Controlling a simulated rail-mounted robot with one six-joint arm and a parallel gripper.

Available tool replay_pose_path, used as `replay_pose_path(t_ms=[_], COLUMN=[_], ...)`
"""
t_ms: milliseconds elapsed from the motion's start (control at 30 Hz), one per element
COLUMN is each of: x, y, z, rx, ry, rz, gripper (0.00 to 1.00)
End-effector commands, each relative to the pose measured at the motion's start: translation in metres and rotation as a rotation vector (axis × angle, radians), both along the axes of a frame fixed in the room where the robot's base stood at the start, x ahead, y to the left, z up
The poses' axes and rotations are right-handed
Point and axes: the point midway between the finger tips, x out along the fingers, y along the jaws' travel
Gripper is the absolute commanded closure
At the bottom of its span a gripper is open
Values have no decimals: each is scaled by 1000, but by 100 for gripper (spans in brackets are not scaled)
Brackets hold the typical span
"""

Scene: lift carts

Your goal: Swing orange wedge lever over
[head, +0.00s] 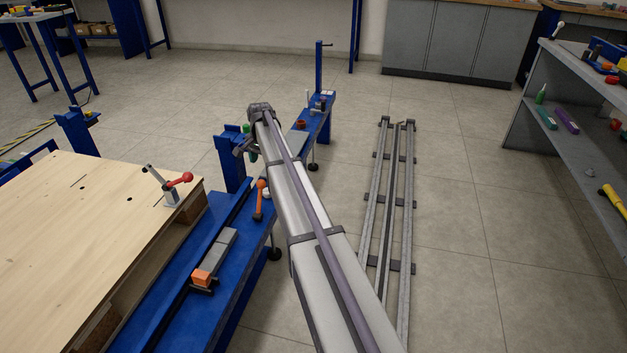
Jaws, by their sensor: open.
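An orange lever (260,200) stands roughly upright at the right edge of the blue lift-cart frame (231,268), just left of my arm. A grey bar with an orange block (202,277) at its near end lies on the same frame. I cannot tell from this view whether the two are linked. My gripper (241,148) shows only in part, dark and small, at the far end of my arm beside a blue post. It is open and apart from the lever, farther away than it. My arm hides part of the area around it.
A wooden platform (85,235) with a red-handled clamp (170,184) fills the left. A blue rail section (318,115) stands beyond my arm. Floor rails (375,205) lie to the right, and a grey shelf (570,130) stands far right. Open floor lies between them.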

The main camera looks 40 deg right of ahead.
Motion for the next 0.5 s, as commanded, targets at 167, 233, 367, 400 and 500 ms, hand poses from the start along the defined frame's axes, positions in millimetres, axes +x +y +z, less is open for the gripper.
replay_pose_path(t_ms=[167,233,367,400,500], x=[-2,-2,-1,-1,1], y=[2,2,3,3,3], z=[0,-2,-17,-24,-46], rx=[4,4,4,4,4], ry=[0,0,0,0,0], rz=[-71,-70,-68,-68,-67], gripper=[38,38,38,38,38])
